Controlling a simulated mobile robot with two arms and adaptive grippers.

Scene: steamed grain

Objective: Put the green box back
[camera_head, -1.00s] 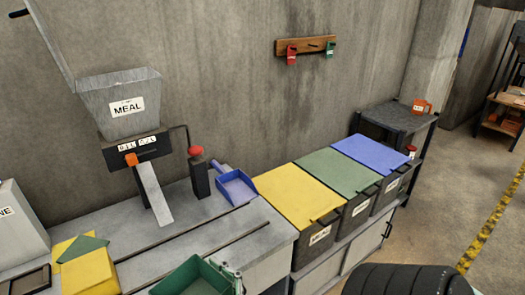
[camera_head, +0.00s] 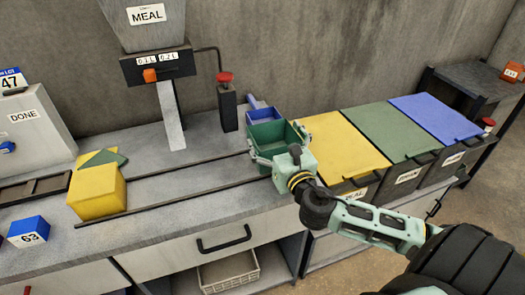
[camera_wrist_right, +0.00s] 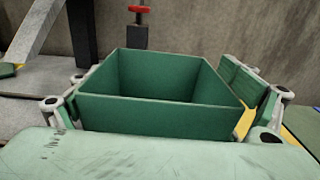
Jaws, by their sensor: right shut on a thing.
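The green box (camera_head: 268,155) is an open-topped, empty-looking bin. It is upright over the right end of the bench, beside the yellow lid. My right gripper (camera_head: 279,144) is shut on the green box, with a finger at each side. In the right wrist view the green box (camera_wrist_right: 150,108) fills the middle, between the fingers of my gripper (camera_wrist_right: 170,92). I cannot tell whether its bottom touches the bench top. My left gripper is not in view.
Yellow (camera_head: 335,145), green (camera_head: 395,132) and blue (camera_head: 437,112) lidded bins stand to the right. The meal hopper (camera_head: 145,25) and its chute (camera_head: 171,115) stand to the left.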

